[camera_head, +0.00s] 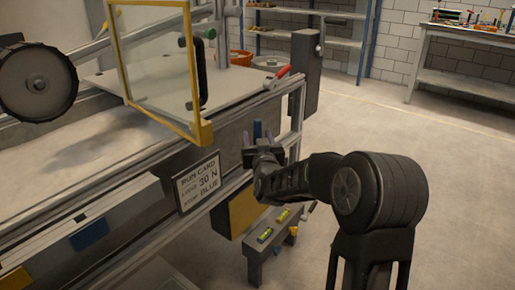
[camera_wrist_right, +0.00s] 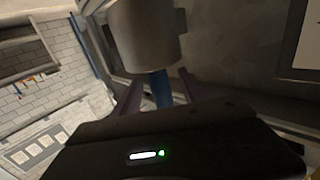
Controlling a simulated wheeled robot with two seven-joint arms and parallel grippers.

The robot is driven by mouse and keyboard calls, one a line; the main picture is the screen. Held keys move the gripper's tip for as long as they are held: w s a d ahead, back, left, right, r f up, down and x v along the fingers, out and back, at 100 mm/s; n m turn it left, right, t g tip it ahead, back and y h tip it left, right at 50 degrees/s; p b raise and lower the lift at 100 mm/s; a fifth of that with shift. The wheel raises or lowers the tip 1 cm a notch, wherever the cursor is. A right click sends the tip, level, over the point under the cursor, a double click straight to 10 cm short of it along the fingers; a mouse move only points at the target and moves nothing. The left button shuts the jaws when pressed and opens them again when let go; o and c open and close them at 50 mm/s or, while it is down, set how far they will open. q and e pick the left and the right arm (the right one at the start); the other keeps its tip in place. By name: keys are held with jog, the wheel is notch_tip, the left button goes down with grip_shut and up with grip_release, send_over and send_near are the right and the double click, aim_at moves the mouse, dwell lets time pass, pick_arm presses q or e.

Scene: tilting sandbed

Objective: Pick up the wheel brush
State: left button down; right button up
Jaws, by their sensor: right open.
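A short blue handle (camera_head: 257,129), which I take to be the wheel brush's, stands at the side of the sandbed frame in the head view. In the right wrist view the blue handle (camera_wrist_right: 161,88) lies between my two fingers, below a wide grey cylindrical part (camera_wrist_right: 147,34). I cannot tell whether that part belongs to the brush. My right gripper (camera_head: 258,139) is open around the handle, its fingers on either side; it also shows in the wrist view (camera_wrist_right: 158,92). The brush's bristles cannot be made out. My left gripper is not in view.
A large dark-rimmed wheel (camera_head: 37,82) hangs over the sandbed (camera_head: 110,152). A yellow-framed clear guard (camera_head: 155,60) stands above it. A run card (camera_head: 198,182) is on the frame's side. A red-handled lever (camera_head: 277,77) is close behind my gripper. The floor at right is clear.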

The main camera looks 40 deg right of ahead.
dwell(0.5)
grip_shut()
dwell(0.3)
